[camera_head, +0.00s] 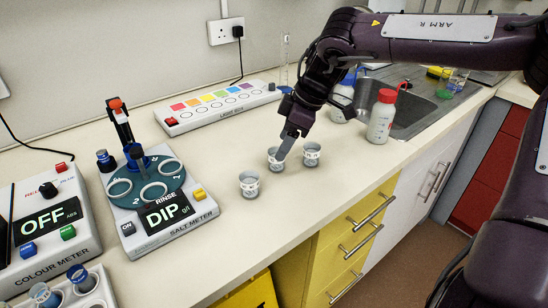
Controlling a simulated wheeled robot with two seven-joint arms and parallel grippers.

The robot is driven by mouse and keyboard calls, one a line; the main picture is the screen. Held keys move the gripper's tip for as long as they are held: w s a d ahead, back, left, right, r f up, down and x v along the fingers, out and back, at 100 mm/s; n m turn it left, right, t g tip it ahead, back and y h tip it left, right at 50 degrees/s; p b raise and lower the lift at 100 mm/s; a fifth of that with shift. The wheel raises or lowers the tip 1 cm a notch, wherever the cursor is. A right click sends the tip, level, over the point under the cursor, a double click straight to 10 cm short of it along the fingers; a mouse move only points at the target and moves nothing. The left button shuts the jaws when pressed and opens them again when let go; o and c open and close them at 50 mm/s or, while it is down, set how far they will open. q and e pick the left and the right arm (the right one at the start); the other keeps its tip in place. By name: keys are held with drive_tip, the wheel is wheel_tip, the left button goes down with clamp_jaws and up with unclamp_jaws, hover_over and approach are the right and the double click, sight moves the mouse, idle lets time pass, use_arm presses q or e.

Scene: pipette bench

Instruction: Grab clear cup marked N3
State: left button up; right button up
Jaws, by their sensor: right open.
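Three small clear cups with printed bands stand upright in a row on the bench. One cup (249,184) is at the front left, one cup (273,165) is in the middle, and one cup (312,154) is at the right. Their marks are too small to read, so I cannot tell which is N3. My right gripper (281,156) reaches down from the upper right. Its fingers are open at the middle cup and overlap its right rim in the picture. I cannot tell whether they touch it. My left gripper is not in view.
A salt meter (180,222) with a round holder stands left of the cups. A light box (217,108) lies behind. White bottles, one red-capped (381,118), stand near the sink at right. The bench's front edge runs close to the cups.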

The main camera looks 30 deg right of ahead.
drive_tip(key=x, duration=0.5)
drive_tip(key=shift+w+d+f, duration=0.1)
drive_tip(key=shift+w+f, duration=0.15)
drive_tip(key=shift+f, duration=0.05)
drive_tip(key=c, duration=1)
drive_tip(key=shift+c, duration=0.3)
drive_tip(key=shift+r, duration=0.15)
